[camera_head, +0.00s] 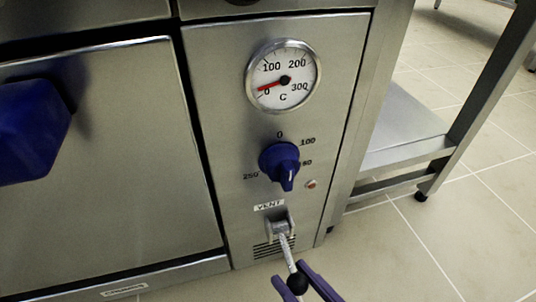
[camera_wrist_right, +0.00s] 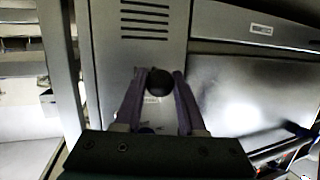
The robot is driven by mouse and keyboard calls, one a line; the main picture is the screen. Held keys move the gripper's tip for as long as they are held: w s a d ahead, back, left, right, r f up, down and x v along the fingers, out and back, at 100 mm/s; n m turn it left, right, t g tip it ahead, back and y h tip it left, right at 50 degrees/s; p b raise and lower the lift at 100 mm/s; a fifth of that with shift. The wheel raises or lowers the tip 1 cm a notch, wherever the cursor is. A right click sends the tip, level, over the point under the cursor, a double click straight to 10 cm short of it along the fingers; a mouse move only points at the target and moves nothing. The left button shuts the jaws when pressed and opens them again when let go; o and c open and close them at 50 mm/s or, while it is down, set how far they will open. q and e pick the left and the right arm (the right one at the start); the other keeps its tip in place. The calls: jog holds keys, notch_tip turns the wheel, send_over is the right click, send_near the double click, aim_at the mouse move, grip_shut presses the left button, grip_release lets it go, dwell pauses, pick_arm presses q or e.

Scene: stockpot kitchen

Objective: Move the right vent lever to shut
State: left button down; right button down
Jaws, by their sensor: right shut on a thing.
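The right vent lever (camera_head: 287,250) is a thin metal rod under the "VENT" label (camera_head: 269,205). It comes out of a small bracket (camera_head: 281,226) and slants down toward me, ending in a black ball knob (camera_head: 298,283). My right gripper (camera_head: 299,282) has its purple fingers on either side of the knob, shut on it. In the right wrist view the knob (camera_wrist_right: 159,82) sits between the two fingertips (camera_wrist_right: 159,84). The rod is mostly hidden there. My left gripper is not in view.
Above the lever are a blue control knob (camera_head: 280,162), a small red light (camera_head: 311,184) and a round dial (camera_head: 283,77). A blue handle (camera_head: 32,130) juts from the door at left. A steel shelf (camera_head: 402,130) stands at right, with open tiled floor (camera_head: 440,235) before it.

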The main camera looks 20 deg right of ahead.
aim_at(298, 275)
jog(key=r+g+p, duration=0.2)
jog(key=p, duration=0.3)
jog(key=r+g+p, duration=0.3)
jog(key=p, duration=0.2)
jog(key=shift+w+m+h, duration=0.2)
jog(key=shift+m+h, duration=0.2)
jog(key=shift+w+r+g+p, duration=0.2)
jog(key=shift+g+p, duration=0.7)
jog(key=shift+p, duration=0.45)
jog(key=c, duration=0.5)
grip_release()
jog(key=p+v, duration=0.9)
jog(key=v, duration=0.1)
